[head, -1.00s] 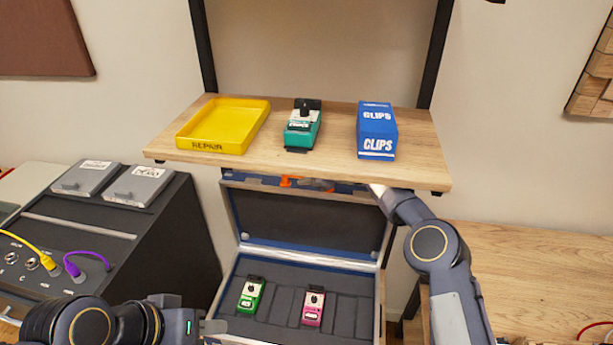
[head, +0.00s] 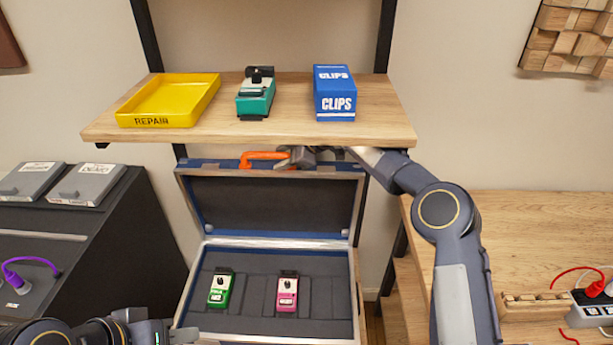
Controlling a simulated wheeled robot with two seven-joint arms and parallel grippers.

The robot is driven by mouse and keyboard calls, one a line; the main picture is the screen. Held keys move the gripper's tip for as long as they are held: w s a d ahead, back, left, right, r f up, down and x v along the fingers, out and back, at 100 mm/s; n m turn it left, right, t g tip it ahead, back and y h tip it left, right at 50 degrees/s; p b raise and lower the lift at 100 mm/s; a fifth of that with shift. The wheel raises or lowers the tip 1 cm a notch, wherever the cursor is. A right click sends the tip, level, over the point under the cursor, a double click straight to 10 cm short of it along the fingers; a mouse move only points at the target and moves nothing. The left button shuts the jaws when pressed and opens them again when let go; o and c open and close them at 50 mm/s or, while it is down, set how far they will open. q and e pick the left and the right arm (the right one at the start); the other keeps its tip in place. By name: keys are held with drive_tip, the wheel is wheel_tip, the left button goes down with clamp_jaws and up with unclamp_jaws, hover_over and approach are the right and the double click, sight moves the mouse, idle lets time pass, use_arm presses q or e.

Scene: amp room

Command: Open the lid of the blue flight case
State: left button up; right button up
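The blue flight case (head: 357,325) stands open below the shelf. Its lid (head: 272,206) is raised upright and leans back, its dark padded inside facing me. An orange handle (head: 262,156) shows at the lid's top edge. My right gripper (head: 291,157) is at the right end of this handle, just under the shelf front. Its fingers are small and partly hidden, so I cannot tell whether they grip it. My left gripper (head: 184,335) is low at the front left corner of the case, mostly cut off by the frame's bottom edge.
A green pedal (head: 221,289) and a pink pedal (head: 287,292) lie in the case. The wooden shelf (head: 290,130) above holds a yellow tray (head: 205,95), a teal pedal (head: 256,97) and a blue clips box (head: 335,95). A black amp unit (head: 120,235) stands left, a wooden bench (head: 530,235) right.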

use_arm(q)
wheel_tip(320, 180, down, 6)
drive_tip(key=b, duration=0.4)
drive_tip(key=shift+b, duration=0.35)
use_arm(e)
drive_tip(key=s+d, duration=0.3)
drive_tip(key=d, duration=0.4)
use_arm(q)
drive_tip(key=shift+f, duration=0.15)
use_arm(e)
drive_tip(key=shift+s+r, duration=0.1)
